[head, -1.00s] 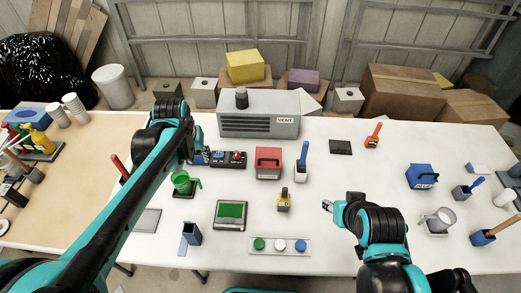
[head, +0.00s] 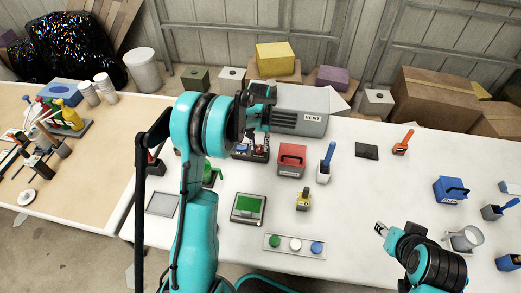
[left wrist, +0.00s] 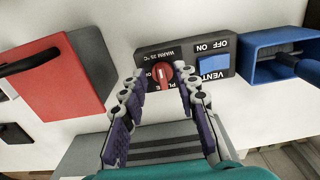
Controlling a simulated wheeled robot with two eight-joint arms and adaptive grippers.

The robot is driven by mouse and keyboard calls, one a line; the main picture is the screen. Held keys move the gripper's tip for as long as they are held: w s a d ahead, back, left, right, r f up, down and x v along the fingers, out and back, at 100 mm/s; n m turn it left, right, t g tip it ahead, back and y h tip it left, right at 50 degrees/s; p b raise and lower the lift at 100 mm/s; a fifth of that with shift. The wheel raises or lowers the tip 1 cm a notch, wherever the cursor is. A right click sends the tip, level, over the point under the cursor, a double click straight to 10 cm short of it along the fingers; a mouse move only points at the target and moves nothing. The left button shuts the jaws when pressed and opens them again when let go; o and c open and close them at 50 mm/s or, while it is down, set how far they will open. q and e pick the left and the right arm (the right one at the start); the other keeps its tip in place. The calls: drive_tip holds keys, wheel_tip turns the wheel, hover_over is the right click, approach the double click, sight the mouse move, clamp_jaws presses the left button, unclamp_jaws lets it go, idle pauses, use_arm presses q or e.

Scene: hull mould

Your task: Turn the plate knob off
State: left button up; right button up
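The red plate knob (left wrist: 162,75) sits on a dark control panel (left wrist: 184,56) with PLATE, WARM and OFF lettering, seen upside down in the left wrist view. The knob's grip bar runs roughly up and down there; its exact setting is hard to read. My left gripper (left wrist: 162,84) is open, with one finger on each side of the knob and gaps showing. In the head view my left gripper (head: 258,105) is above the panel (head: 243,154), which my arm partly hides. My right gripper (head: 379,228) is over the bare table at right, its opening too small to judge.
A blue VENT switch (left wrist: 213,66) is beside the knob. The grey vent box (head: 306,115) stands behind the panel. A red case (head: 291,158) and a blue-handled tool (head: 325,165) stand to the right. The table (head: 370,190) is clear at middle right.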

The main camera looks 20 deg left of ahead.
sight(260, 149)
use_arm(q)
drive_tip(key=shift+f, duration=1.15)
drive_tip(key=shift+c, duration=0.3)
clamp_jaws()
